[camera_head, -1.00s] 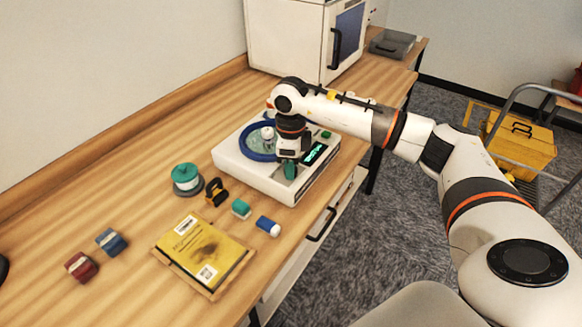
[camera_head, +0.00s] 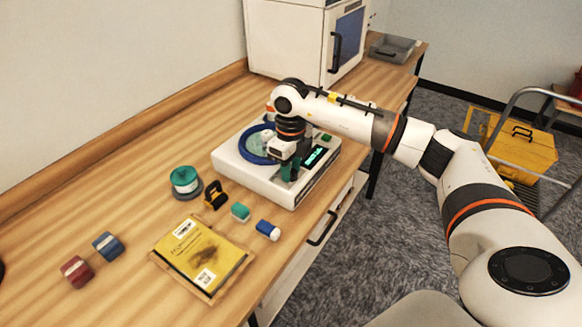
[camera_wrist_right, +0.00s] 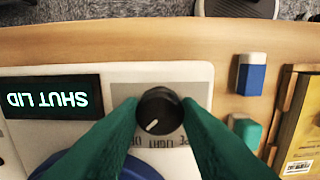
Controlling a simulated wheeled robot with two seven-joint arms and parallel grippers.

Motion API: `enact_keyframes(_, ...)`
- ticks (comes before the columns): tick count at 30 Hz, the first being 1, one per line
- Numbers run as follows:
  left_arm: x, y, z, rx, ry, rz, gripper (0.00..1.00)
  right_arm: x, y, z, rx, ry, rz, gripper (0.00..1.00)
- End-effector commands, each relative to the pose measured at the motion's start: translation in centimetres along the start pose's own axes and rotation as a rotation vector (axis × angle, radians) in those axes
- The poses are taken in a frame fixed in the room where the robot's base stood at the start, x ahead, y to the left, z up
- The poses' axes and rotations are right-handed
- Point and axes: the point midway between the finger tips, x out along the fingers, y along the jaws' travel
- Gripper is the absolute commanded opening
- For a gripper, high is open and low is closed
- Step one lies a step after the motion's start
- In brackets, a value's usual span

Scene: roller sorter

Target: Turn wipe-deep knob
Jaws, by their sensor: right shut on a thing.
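A white machine (camera_head: 240,170) with a round blue-rimmed opening (camera_head: 252,155) sits on the bench. A black round knob (camera_wrist_right: 158,112) with a white pointer line is on its grey panel, beside the display (camera_wrist_right: 52,95). My right gripper (camera_wrist_right: 158,118) is shut on the knob, with a green finger on each side. The pointer aims down-left in the wrist view, towards the partly covered labels, where "LIGHT" can be read upside down. The display reads "SHUT LID". In the head view my right gripper (camera_head: 289,170) hides the knob. My left gripper is not in view.
Near the machine lie a blue-white block (camera_head: 268,230), a teal block (camera_head: 240,211), a yellow packet on a board (camera_head: 203,252), a black-yellow item (camera_head: 215,194) and a teal-topped spool (camera_head: 184,180). A white cabinet (camera_head: 288,40) stands behind. The bench's left part is mostly clear.

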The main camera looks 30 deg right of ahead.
Motion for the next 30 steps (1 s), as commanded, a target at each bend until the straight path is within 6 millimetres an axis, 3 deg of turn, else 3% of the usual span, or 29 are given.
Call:
enact_keyframes(8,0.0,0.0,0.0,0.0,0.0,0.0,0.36,-0.2,0.1,-0.1,0.003,0.004,0.001,0.07)
enact_keyframes(9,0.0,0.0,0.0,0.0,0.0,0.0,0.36,-0.2,0.1,-0.1,0.003,0.005,0.001,0.35)
enact_keyframes(12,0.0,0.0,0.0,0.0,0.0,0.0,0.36,-0.1,0.1,-0.1,0.002,0.004,0.001,0.52)
enact_keyframes(23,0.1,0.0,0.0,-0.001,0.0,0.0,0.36,-0.5,0.1,-0.1,0.0,0.003,0.001,0.52)
enact_keyframes(30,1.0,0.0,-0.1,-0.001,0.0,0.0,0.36,-4.4,0.1,-0.1,0.0,0.008,0.003,0.52)
